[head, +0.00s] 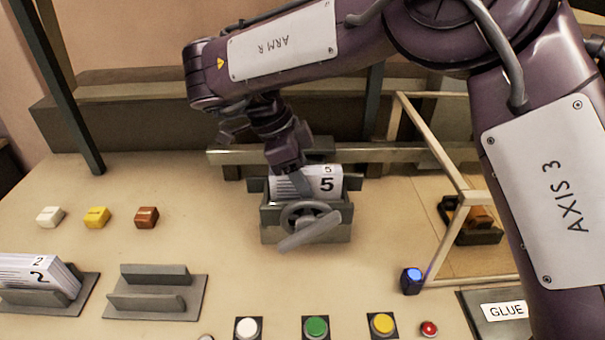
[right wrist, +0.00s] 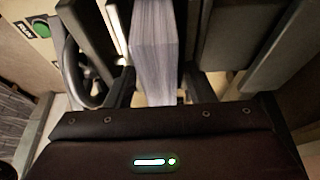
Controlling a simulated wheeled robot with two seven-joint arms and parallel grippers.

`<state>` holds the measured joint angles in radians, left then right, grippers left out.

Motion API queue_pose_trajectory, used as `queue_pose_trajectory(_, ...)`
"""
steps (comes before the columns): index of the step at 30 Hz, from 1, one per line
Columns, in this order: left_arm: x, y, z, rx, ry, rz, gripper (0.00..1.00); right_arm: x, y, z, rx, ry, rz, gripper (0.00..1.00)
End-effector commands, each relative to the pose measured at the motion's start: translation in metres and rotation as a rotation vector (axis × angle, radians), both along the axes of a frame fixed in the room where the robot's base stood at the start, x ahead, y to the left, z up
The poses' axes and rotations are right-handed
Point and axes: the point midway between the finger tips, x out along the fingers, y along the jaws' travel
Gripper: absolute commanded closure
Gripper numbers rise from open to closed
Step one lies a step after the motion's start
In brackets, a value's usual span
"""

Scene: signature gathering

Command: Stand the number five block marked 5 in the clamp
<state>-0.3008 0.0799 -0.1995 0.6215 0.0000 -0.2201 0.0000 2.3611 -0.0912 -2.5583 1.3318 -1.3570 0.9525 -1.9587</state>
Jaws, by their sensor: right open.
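The number five block (head: 309,184), a white stack of sheets marked 5, stands in the grey clamp (head: 306,224) at the middle of the table, between its jaws. The clamp has a handwheel and a bar at its front. My right gripper (head: 292,180) is directly over the block, its fingers partly hidden in the head view. In the right wrist view, the block (right wrist: 155,50) stands between the open fingers of my right gripper (right wrist: 155,88), with dark clamp jaws on both sides. My left gripper is not in view.
A block marked 2 (head: 38,272) lies in a grey holder at the left, beside an empty holder (head: 155,293). White, green and yellow buttons (head: 316,327) line the front. A wooden frame (head: 432,140) and a glue plate (head: 500,312) are at the right.

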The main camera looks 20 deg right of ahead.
Motion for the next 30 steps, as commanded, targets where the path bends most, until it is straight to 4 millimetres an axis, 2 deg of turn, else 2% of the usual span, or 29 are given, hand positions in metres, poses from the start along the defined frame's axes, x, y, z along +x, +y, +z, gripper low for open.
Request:
queue_pose_trajectory(5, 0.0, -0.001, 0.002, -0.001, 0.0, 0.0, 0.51, 0.001, 0.002, 0.007, -0.001, -0.003, 0.0, 0.51)
queue_pose_trajectory(9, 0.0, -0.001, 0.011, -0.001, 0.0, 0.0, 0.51, 0.004, 0.011, 0.029, 0.0, -0.005, 0.0, 0.51)
queue_pose_trajectory(12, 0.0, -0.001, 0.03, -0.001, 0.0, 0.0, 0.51, 0.005, 0.016, 0.048, -0.001, -0.002, 0.001, 0.51)
queue_pose_trajectory(15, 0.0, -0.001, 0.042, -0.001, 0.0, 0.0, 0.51, 0.006, 0.021, 0.06, 0.0, 0.0, 0.001, 0.51)
queue_pose_trajectory(21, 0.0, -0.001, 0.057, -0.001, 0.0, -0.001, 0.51, 0.008, 0.027, 0.07, 0.0, 0.0, 0.001, 0.51)
queue_pose_trajectory(30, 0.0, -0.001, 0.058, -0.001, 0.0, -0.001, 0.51, 0.008, 0.028, 0.07, 0.0, 0.0, 0.0, 0.51)
